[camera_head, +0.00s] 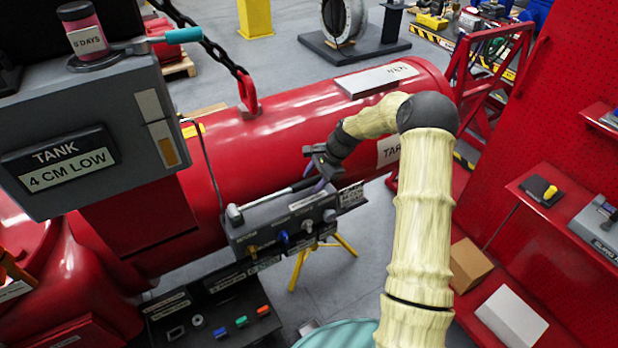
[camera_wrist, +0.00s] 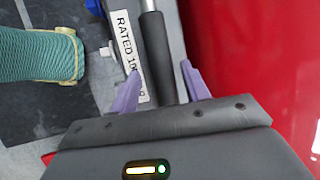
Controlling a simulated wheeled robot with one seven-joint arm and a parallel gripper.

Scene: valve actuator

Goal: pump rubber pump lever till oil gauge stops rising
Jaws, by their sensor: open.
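The pump lever (camera_head: 275,196) is a silver rod with a black rubber grip, lying along the top of a grey pump block (camera_head: 270,222). In the wrist view the black lever grip (camera_wrist: 158,55) runs between the two purple fingers of my gripper (camera_wrist: 160,84). The fingers are open, with a gap visible on each side of the grip. In the head view my gripper (camera_head: 318,173) is at the lever's right end. A grey panel at the left has two narrow vertical windows, the lower one orange (camera_head: 167,150); I cannot tell whether this is the oil gauge.
A sign reads "TANK 4 CM LOW" (camera_head: 60,170). The large red tank (camera_head: 290,135) lies close behind the pump block. A button box (camera_head: 215,318) is in front. Red shelving (camera_head: 560,215) stands on the right. A teal ribbed cylinder (camera_wrist: 38,55) is left in the wrist view.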

